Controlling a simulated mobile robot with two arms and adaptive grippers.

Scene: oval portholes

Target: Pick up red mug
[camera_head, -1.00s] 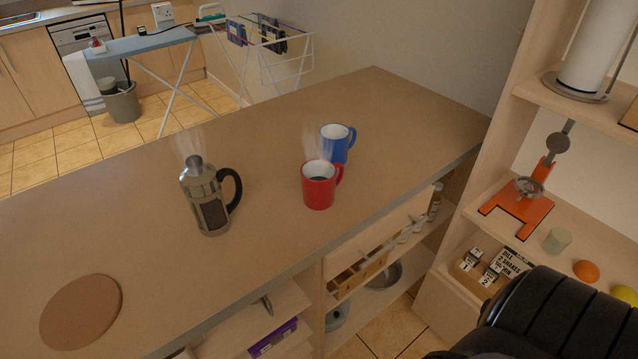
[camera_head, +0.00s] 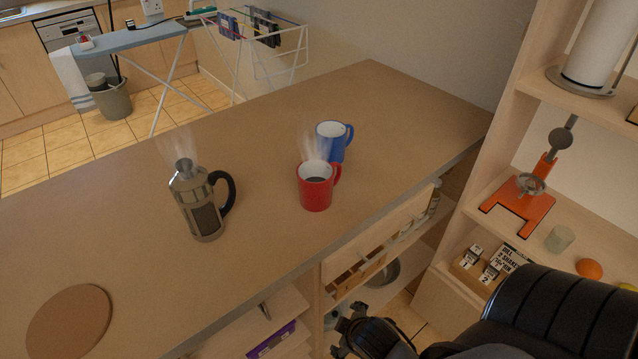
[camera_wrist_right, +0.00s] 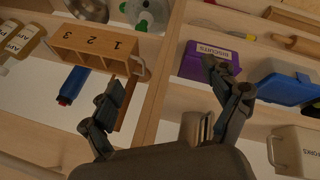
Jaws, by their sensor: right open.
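The red mug (camera_head: 315,194) stands upright on the brown counter (camera_head: 262,140), with dark liquid inside, steam above it and its handle to the right. A blue mug (camera_head: 331,146) stands just behind it. My right gripper (camera_head: 352,334) is low in front of the counter's shelves, below and apart from the red mug. In the right wrist view the right gripper (camera_wrist_right: 170,105) is open and empty, facing the shelves; the red mug does not show there. My left gripper is not in view.
A steaming French press (camera_head: 203,203) stands left of the mugs, and a round brown mat (camera_head: 69,322) lies front left. A shelf unit with an orange stand (camera_head: 520,203) is at right. The wrist view shows a purple box (camera_wrist_right: 207,64) and a wooden drawer box (camera_wrist_right: 93,48).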

